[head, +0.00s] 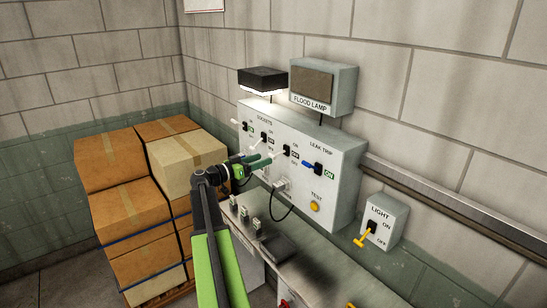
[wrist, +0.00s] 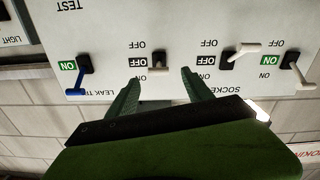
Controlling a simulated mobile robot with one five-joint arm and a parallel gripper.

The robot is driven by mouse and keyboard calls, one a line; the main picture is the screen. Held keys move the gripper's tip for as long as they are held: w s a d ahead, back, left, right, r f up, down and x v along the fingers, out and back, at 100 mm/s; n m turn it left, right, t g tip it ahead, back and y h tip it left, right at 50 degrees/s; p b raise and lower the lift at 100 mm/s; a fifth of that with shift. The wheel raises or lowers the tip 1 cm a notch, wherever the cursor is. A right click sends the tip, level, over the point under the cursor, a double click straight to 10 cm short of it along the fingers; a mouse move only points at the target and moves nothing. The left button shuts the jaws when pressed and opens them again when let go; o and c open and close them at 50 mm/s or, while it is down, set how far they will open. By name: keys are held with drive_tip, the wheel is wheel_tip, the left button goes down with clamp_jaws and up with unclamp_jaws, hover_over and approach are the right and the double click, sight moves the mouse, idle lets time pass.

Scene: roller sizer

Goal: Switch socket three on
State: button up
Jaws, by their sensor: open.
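The grey panel (head: 335,148) on the wall carries a row of socket switches and a leak trip switch. Socket three's switch (head: 287,150) is the one beside the leak trip; its white lever also shows in the wrist view (wrist: 158,67), which is upside down. Its dark OFF label is lit up as the shown state. My gripper (head: 265,157) is open in front of it. In the wrist view, my fingertips (wrist: 160,78) stand on either side of this lever. Nothing is visibly held, and I cannot tell whether either finger touches it.
Socket two's switch (wrist: 229,60) shows OFF; socket one's switch (wrist: 291,60) shows ON. The blue leak trip lever (wrist: 80,84) shows ON. A white plug (head: 282,184) with a black cable sits below. The flood lamp (head: 323,90) is above; cartons (head: 120,160) stand left.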

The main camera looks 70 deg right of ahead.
sight(278, 154)
drive_tip(key=x, duration=0.6)
drive_tip(key=shift+s+d, duration=0.1)
drive_tip(key=shift+d, duration=0.15)
clamp_jaws()
drive_tip(key=shift+a+r, duration=0.1)
drive_tip(key=shift+r, duration=0.05)
